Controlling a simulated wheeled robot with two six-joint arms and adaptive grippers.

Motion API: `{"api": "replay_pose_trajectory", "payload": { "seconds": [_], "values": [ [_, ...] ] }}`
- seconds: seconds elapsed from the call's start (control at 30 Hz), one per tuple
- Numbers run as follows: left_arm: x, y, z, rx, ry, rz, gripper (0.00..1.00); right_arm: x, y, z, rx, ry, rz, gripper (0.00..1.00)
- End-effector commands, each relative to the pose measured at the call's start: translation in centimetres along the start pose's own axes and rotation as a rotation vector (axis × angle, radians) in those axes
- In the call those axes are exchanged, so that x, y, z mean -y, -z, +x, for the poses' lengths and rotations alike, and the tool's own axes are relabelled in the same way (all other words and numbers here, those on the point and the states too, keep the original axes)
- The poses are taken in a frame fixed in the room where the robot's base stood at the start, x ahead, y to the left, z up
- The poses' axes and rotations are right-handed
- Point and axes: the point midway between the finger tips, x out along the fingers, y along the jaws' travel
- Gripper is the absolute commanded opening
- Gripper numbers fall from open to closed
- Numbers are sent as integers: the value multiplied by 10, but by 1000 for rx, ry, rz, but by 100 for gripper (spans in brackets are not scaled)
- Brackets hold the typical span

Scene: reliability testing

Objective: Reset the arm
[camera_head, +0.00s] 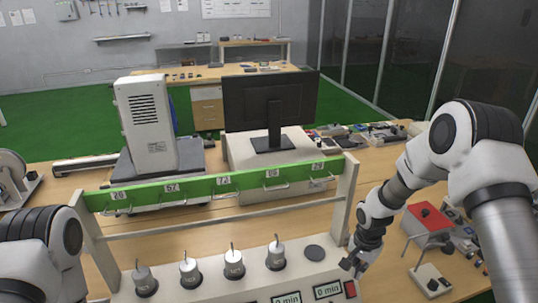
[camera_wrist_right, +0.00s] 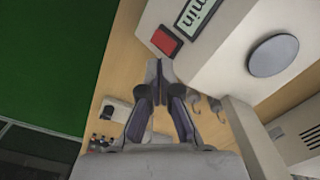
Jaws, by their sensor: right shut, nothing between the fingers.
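My right arm reaches down from the right in the head view. Its gripper (camera_head: 352,266) is shut and empty, just right of the test rack's base (camera_head: 215,272), near a red button (camera_head: 350,289). In the right wrist view the closed fingertips (camera_wrist_right: 158,68) point toward the red button (camera_wrist_right: 165,42) and a timer display (camera_wrist_right: 198,14). I cannot tell whether they touch the base. My left arm shows only as links at the lower left; its gripper is out of view.
The rack's green bar (camera_head: 220,183) carries numbered hooks. Several weights stand on the base beside an empty dark disc (camera_head: 315,253). A monitor (camera_head: 270,100) and white tower (camera_head: 150,120) stand behind.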

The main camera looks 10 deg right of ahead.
Motion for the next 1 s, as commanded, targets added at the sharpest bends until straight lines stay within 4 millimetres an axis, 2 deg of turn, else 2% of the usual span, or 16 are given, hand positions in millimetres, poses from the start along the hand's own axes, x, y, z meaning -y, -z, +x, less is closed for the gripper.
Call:
{"api": "replay_pose_trajectory", "payload": {
  "seconds": [0.07,0.17,0.27,0.3,0.37,0.4,0.47,0.5,0.53,0.6,0.73,1.0],
  "values": [
    [0,0,11,0,0,0,0,-8,-8,28,17,-33,-8,0],
    [0,0,24,0,0,0,0,-33,-39,75,71,-123,-35,0],
    [0,0,40,0,0,0,0,-77,-96,130,158,-219,-63,0],
    [0,0,46,0,0,0,0,-96,-122,150,192,-239,-95,0],
    [0,0,54,0,0,0,0,-126,-161,177,236,-250,-162,0],
    [0,0,61,0,0,0,0,-147,-188,192,262,-244,-226,0],
    [0,0,70,0,0,0,0,-182,-227,208,282,-215,-355,0],
    [0,0,72,0,0,0,0,-198,-244,208,269,-179,-454,0],
    [0,0,71,1,0,0,0,-204,-250,205,244,-149,-527,0],
    [0,0,66,1,0,0,0,-206,-250,192,159,-81,-679,0],
    [0,0,66,0,0,0,0,-186,-231,190,9,1,-882,0],
    [0,0,66,0,0,0,0,-183,-229,190,-2,9,-932,0]
  ]
}}
